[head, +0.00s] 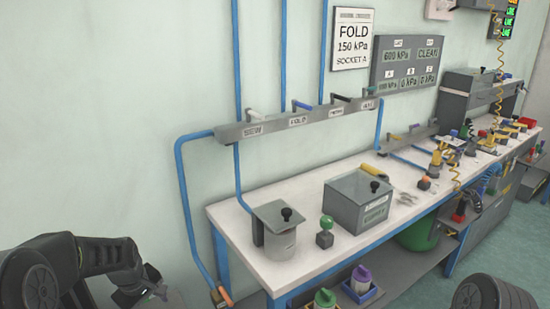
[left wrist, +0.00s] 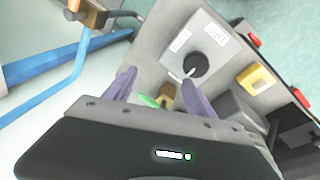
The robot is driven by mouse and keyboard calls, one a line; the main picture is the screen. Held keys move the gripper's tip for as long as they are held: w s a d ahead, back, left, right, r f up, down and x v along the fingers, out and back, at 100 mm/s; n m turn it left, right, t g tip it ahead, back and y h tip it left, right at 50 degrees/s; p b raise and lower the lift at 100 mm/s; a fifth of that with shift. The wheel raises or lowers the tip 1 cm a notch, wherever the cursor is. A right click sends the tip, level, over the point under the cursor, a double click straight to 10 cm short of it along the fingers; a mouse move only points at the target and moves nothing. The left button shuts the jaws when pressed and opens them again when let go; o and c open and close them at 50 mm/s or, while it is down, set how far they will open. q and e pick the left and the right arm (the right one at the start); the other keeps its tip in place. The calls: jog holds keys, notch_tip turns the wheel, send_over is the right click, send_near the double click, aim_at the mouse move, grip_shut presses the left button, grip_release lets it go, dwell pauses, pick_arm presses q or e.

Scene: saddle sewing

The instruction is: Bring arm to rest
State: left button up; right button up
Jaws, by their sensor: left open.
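My left arm (head: 85,262) is bent at the lower left of the head view, left of the workbench. Its gripper (head: 150,292) is low near the bottom edge and hard to make out there. In the left wrist view the two purple fingers of the left gripper (left wrist: 157,88) stand apart. A small green piece (left wrist: 148,101) and a brass-coloured piece (left wrist: 167,95) show between and beyond them; I cannot tell how far away they are. No held object is visible. My right gripper is not in view.
A white workbench (head: 328,256) runs along the wall. On it are a lidded pot (head: 279,240), a green-knobbed piece (head: 325,232) and a grey box (head: 358,200). Blue pipes (head: 190,222) rise beside its left end to a labelled valve rail (head: 300,120). Bins stand on the lower shelf.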

pick_arm(q)
jog(key=s+d+f+m, duration=0.1)
jog(key=d+f+m, duration=0.1)
jog(key=d+f, duration=0.2)
jog(key=s+d+f+m+h, duration=0.1)
jog(key=d+f+m, duration=0.2)
jog(key=d+f, duration=0.2)
jog(key=s+d+f+m+t, duration=0.1)
jog(key=d+f+m, duration=0.1)
jog(key=d+f, duration=0.2)
jog(key=shift+s+d+f+m, duration=0.15)
jog(key=shift+s+d+m, duration=0.15)
jog(key=shift+s, duration=0.05)
jog(key=s+d+f+m+g+h, duration=0.1)
jog(key=s+d+f, duration=0.2)
jog(key=s, duration=0.4)
jog(key=s+d+f+m+g+h, duration=0.1)
jog(key=s+d+f, duration=0.2)
jog(key=s+d, duration=0.3)
jog(key=s+d+f+g+h, duration=0.1)
jog(key=s+d+f, duration=0.2)
jog(key=s+d, duration=0.2)
jog(key=s, duration=0.3)
jog(key=shift+s+d+f+m, duration=0.2)
jog(key=shift+s+f+m, duration=0.1)
jog(key=shift+f+m, duration=0.1)
jog(key=shift+c, duration=0.4)
